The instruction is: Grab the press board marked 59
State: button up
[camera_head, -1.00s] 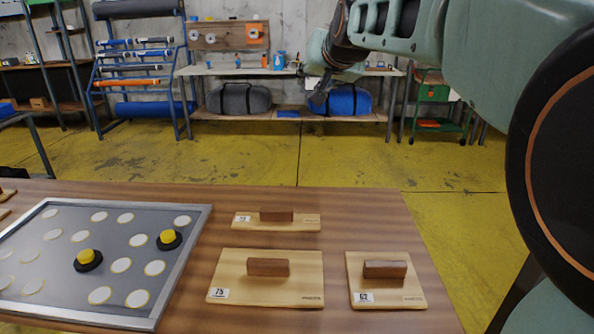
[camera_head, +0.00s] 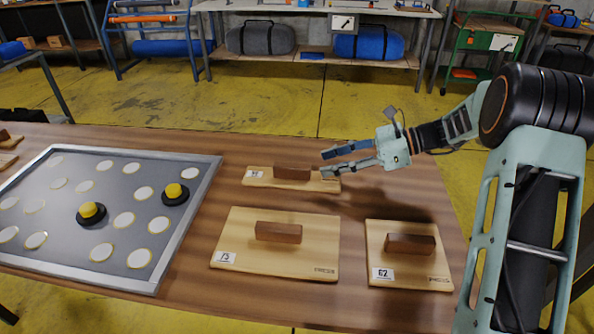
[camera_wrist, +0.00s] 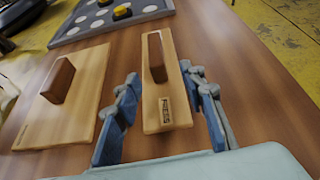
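The narrow far board (camera_head: 270,182) has a small label too small to read. The wide board (camera_head: 255,246) seems marked 73 or 75, and the right board (camera_head: 405,262) is marked 62. No 59 is legible. My gripper (camera_head: 326,163) is open and empty at the right end of the narrow board, pointing left toward its handle (camera_head: 292,172). In the wrist view the narrow board (camera_wrist: 152,117) lies between the spread fingers, its handle (camera_wrist: 156,57) ahead of them; I see no contact.
A grey-framed panel (camera_head: 190,232) with white discs and two yellow knobs (camera_head: 92,211) fills the table's left. The wide board (camera_wrist: 92,75) lies just left of the fingers in the wrist view. The table (camera_head: 390,190) is bare right of the narrow board.

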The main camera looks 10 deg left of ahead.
aim_at(292, 169)
jog(key=shift+w+r+m+y, duration=0.1)
jog(key=shift+m+y, duration=0.2)
jog(key=shift+a, duration=0.3)
jog(key=x, duration=0.3)
jog(key=b+x, duration=0.1)
jog(key=x, duration=0.2)
jog(key=b+x, duration=0.1)
jog(key=x, duration=0.3)
jog(key=shift+s, duration=0.35)
jog(key=shift+r, duration=0.1)
grip_shut()
